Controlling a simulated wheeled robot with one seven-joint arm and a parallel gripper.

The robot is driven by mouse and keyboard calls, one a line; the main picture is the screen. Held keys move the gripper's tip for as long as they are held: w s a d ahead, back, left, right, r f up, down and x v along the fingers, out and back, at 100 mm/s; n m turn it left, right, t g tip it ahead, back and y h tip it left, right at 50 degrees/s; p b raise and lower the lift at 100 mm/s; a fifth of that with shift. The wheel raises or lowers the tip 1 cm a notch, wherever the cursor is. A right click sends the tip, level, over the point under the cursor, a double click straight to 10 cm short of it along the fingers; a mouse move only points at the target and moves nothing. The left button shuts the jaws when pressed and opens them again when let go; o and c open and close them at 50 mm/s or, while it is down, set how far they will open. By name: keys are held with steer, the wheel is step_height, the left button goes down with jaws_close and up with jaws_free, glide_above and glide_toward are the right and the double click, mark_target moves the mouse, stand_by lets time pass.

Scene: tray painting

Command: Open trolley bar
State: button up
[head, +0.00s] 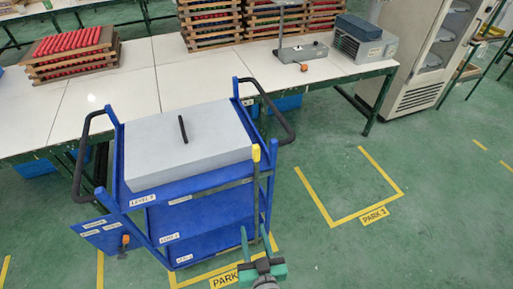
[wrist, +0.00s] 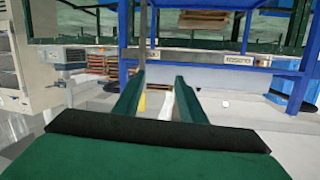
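The blue trolley (head: 205,215) stands in front of the tables, with a grey slab-like lid with a black handle (head: 183,130) on top. An upright dark bar with a yellow top (head: 256,154) stands at the trolley's front right corner. My gripper (head: 255,230) is low at the bar's lower end in the head view, its green fingers apart. In the wrist view my gripper (wrist: 157,80) is open, and a yellow piece (wrist: 139,107) shows between the fingers, beside a whitish strip. I cannot tell whether the fingers touch the bar.
White tables (head: 110,85) behind the trolley hold stacked wooden trays (head: 70,55) and a grey device (head: 362,40). A cabinet (head: 420,60) stands at the back right. Green floor with a yellow-marked parking bay (head: 350,215) is free to the right.

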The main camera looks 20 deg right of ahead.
steer(key=w+d+r+n+t+y, duration=0.1)
steer(key=w+d+r, duration=0.4)
steer(key=w+r, duration=0.15)
steer(key=n+t+y, duration=0.1)
steer(key=n+y, duration=0.1)
glide_toward(257, 151)
steer(key=w, duration=1.1)
steer(key=shift+w+a+f, duration=0.1)
steer(key=shift+a+f, duration=0.05)
steer(key=shift+a, duration=0.1)
steer(key=shift+d, duration=0.15)
jaws_close()
